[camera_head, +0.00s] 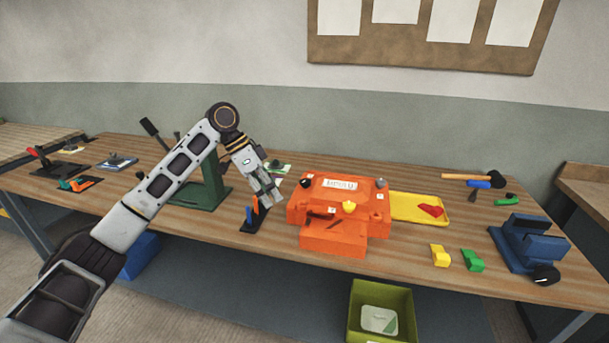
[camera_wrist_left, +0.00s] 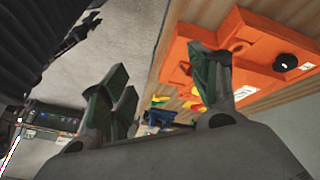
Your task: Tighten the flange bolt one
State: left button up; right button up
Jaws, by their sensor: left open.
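An orange mould (camera_head: 335,232) with a white label stands mid-table, and it also fills the upper right of the left wrist view (camera_wrist_left: 262,38). Small bolt-like knobs sit on it: a black one (camera_head: 305,182) at the back left, a grey one (camera_head: 381,183) at the back right and a yellow one (camera_head: 349,206) near the front. I cannot tell which is flange bolt one. The black knob also shows in the left wrist view (camera_wrist_left: 286,62). My left gripper (camera_head: 270,197) is open and empty, just left of the mould and apart from the knobs. My right gripper is not in view.
A green lever press (camera_head: 208,192) stands left of my left gripper, with a small blue-and-orange tool (camera_head: 251,216) close below it. A yellow tray (camera_head: 407,209) lies right of the mould. A blue vise (camera_head: 528,243) stands far right. An open green bin (camera_head: 364,300) is below the table.

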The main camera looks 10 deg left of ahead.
aim_at(304, 183)
jog(key=i, duration=0.9)
